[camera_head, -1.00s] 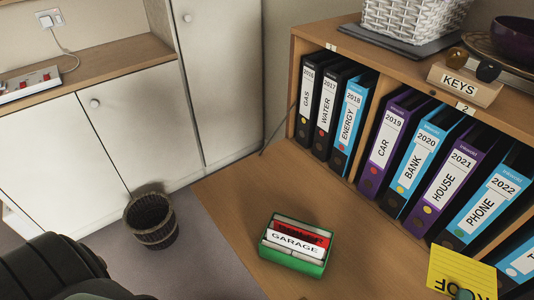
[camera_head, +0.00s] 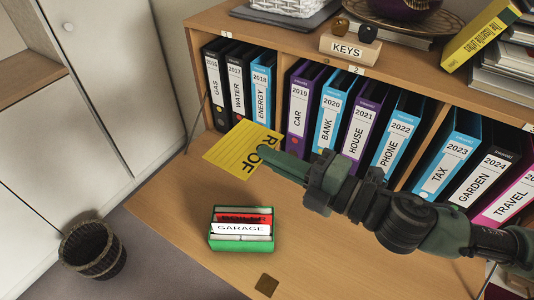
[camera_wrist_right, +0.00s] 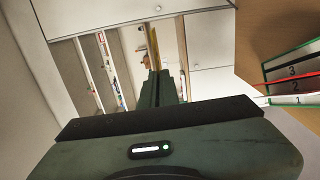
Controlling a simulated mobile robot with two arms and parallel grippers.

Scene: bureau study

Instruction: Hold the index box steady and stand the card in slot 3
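The green index box (camera_head: 241,246) sits on the wooden desk in the head view, with a red BOILER card (camera_head: 245,218) and a white GARAGE card (camera_head: 241,228) upright in it. Its dividers, numbered 3, 2 and 1, show in the right wrist view (camera_wrist_right: 292,85). My right gripper (camera_head: 272,158) is shut on the yellow ROOF card (camera_head: 238,150) by one end. It holds the card in the air, above and behind the box in the picture, apart from it. The card shows nearly edge-on in the wrist view (camera_wrist_right: 153,45). My left gripper is not in view.
Binders (camera_head: 330,107) fill the shelf behind the desk. A KEYS block (camera_head: 349,47) and a yellow book (camera_head: 480,36) are on top. A small dark square (camera_head: 267,285) lies near the desk's front edge. A wicker bin (camera_head: 92,250) stands on the floor at left.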

